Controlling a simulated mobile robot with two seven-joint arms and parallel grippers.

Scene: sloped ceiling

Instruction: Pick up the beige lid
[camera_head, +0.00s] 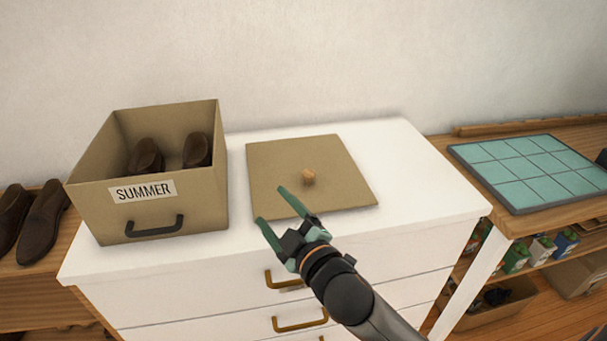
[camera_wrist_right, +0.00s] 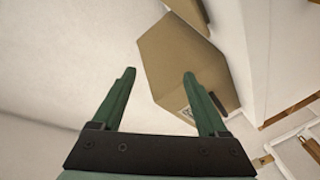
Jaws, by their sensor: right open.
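The beige lid (camera_head: 275,160) is a flat square board with a small wooden knob (camera_head: 308,177) near its middle. It lies on the white dresser top in the head view, right of the box. My right gripper (camera_head: 272,205) is open and empty at the lid's front left edge in the picture, with its green fingers apart; I cannot tell its exact height. In the right wrist view the open green fingers (camera_wrist_right: 160,78) have nothing between them. My left gripper is not in view.
An open beige box (camera_head: 200,210) labelled SUMMER holds brown shoes (camera_head: 146,157) on the white dresser (camera_head: 420,190); the wrist view shows a beige box too (camera_wrist_right: 180,65). A teal tiled panel (camera_head: 530,170) lies on the wooden bench at right. More shoes (camera_head: 40,222) stand at left.

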